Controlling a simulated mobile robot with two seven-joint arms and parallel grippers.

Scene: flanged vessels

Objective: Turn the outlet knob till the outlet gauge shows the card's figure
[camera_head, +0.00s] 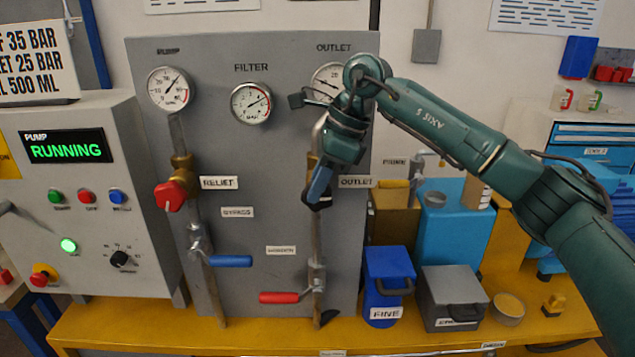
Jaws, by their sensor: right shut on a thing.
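The outlet knob (317,206) is a dark knob on the pipe at the right of the grey panel, mostly covered by my right gripper. My right gripper (319,190) points down at it and is shut on it. The outlet gauge (325,76) is a round white dial above. My arm covers its right and lower parts, and I cannot read its needle. The card (35,62) at the top left is cut off by the picture edge; its visible lines end in "35 BAR", "25 BAR" and "500 ML". My left gripper is not in view.
The pump gauge (168,88) and filter gauge (251,103) sit on the panel. The red relief knob (170,196), blue handle (230,261) and red handle (280,297) stick out nearby. A blue box (388,275) and grey box (452,290) stand on the yellow bench.

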